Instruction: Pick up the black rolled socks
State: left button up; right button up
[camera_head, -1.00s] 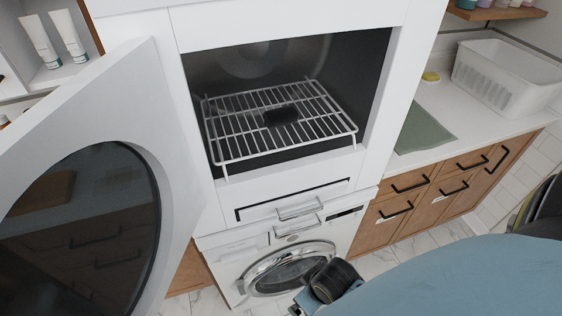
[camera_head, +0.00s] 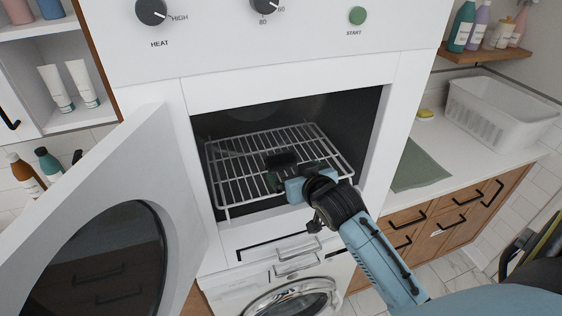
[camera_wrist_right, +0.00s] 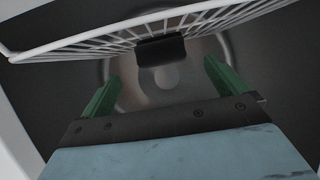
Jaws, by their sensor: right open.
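The black rolled socks (camera_head: 281,158) lie on the white wire rack (camera_head: 233,196) inside the open dryer-like cabinet. In the right wrist view they show as a dark roll (camera_wrist_right: 160,50) at the rack, just beyond the fingertips and centred between them. My right gripper (camera_head: 279,177) is inside the opening, on the near side of the socks. In the right wrist view its two green fingers (camera_wrist_right: 160,78) are spread apart with nothing between them. Part of the socks' near side is close to the gripper in the head view. My left gripper is not in view.
The white door (camera_head: 150,180) with a round dark window stands open at the left. The cabinet's white frame surrounds the opening. A washing machine (camera_head: 290,300) is below. A counter with a green mat (camera_head: 418,167) and a white basket (camera_head: 500,105) is at right.

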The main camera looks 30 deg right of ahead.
aim_at(281, 162)
jog(key=shift+p+x, duration=0.65)
jog(key=shift+x, duration=4.2)
jog(key=c, duration=1.1)
